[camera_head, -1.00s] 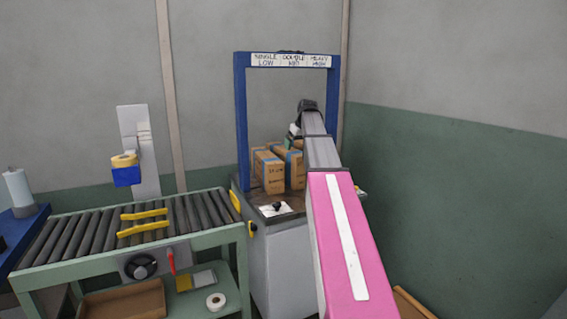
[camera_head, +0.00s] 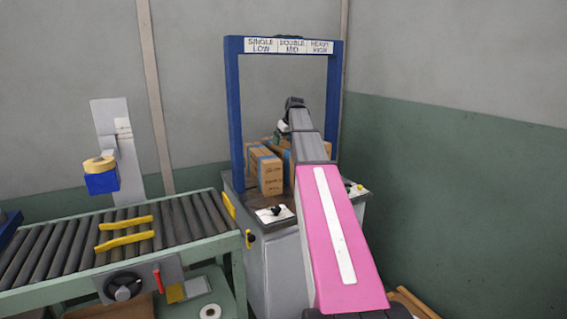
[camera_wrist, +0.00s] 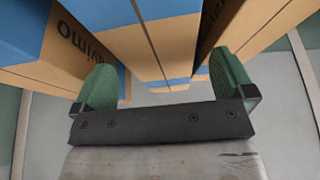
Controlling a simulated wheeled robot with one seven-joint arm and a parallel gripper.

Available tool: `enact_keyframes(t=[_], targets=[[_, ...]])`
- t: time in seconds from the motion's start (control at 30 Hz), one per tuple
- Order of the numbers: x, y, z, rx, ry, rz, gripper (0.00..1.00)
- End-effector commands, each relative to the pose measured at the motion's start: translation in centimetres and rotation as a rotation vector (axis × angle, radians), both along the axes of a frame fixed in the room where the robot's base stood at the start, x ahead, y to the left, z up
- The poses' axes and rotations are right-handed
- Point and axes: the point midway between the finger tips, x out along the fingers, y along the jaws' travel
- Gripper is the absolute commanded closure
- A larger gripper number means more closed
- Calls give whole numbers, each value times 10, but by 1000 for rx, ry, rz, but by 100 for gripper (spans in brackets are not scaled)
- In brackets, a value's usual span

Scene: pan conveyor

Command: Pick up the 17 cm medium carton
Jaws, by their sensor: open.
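Brown cartons with blue tape stand under the blue frame in the head view. The front left carton (camera_head: 266,174) shows dark print too small to read. Another carton (camera_head: 284,157) stands behind it to the right, partly hidden by my arm. I cannot tell which is the 17 cm medium one. In the wrist view my gripper (camera_wrist: 164,82) is open, its green finger pads apart. A carton with a blue band (camera_wrist: 150,45) lies ahead between the pads, with no visible grip on it. A printed carton (camera_wrist: 75,60) is at left and another (camera_wrist: 262,22) at right, close to the pads.
The blue frame (camera_head: 234,110) rises around the cartons, with a sign (camera_head: 290,46) across its top. The grey machine (camera_head: 270,262) under it carries a white plate with a black knob. A roller conveyor (camera_head: 75,243) with yellow guides is at left. A green-grey wall closes the right side.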

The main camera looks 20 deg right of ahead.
Motion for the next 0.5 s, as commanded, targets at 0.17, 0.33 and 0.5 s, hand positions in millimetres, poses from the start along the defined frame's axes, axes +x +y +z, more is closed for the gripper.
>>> enact_keyframes(t=[0.17,0.33,0.5], targets=[[5,1,-9,0,0,0,0],[15,1,-27,0,1,0,0],[24,3,-48,0,0,0,0]])
